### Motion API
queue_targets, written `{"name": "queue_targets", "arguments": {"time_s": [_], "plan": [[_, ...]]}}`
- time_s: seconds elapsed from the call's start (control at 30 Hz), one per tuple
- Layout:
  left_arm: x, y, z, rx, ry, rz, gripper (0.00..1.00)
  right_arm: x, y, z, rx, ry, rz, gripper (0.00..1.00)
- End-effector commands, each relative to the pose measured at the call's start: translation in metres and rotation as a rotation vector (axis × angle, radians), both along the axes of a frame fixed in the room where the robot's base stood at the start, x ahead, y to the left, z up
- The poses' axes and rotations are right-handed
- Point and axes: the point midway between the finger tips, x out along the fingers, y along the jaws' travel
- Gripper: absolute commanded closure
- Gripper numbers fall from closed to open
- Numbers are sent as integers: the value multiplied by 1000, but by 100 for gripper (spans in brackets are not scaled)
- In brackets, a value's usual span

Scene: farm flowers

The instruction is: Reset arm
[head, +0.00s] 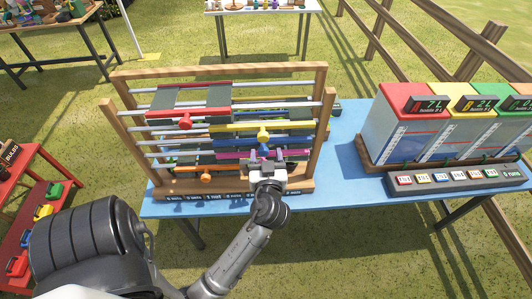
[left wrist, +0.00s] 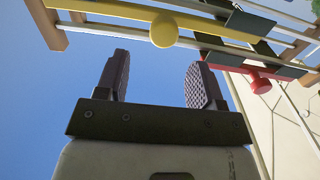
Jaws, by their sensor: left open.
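My left gripper (head: 265,158) is at the front of the wooden rack (head: 210,191), by the magenta bar (head: 229,155) in the lower part. In the left wrist view its two dark ridged fingers (left wrist: 158,82) are spread apart with nothing between them. The yellow bar (left wrist: 210,27) with its round yellow knob (left wrist: 163,31) shows beyond the fingertips. A red knob (left wrist: 260,82) is to the right of the fingers. In the head view the gripper hides part of the magenta bar; whether it touches the bar I cannot tell. My right gripper is not in view.
The rack stands on a blue table (head: 348,184) with colored bars on rails. At right are clear tanks with colored tops (head: 405,99) and a grey button panel (head: 455,180). A red shelf (head: 38,160) with small colored items stands at left. Blue table between rack and panel is clear.

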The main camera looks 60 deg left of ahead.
Motion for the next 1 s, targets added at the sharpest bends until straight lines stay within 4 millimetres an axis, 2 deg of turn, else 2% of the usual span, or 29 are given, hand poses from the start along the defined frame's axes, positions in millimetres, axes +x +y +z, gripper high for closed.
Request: {"name": "queue_targets", "arguments": {"time_s": [0.57,0.73,0.87,1.0], "plan": [[0,0,0,2,6,0,38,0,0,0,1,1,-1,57],[-3,1,-3,35,118,17,38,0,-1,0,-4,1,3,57],[-8,1,-24,-34,307,24,38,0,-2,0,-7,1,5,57],[-5,-17,-55,-221,485,-105,38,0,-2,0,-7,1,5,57]]}}
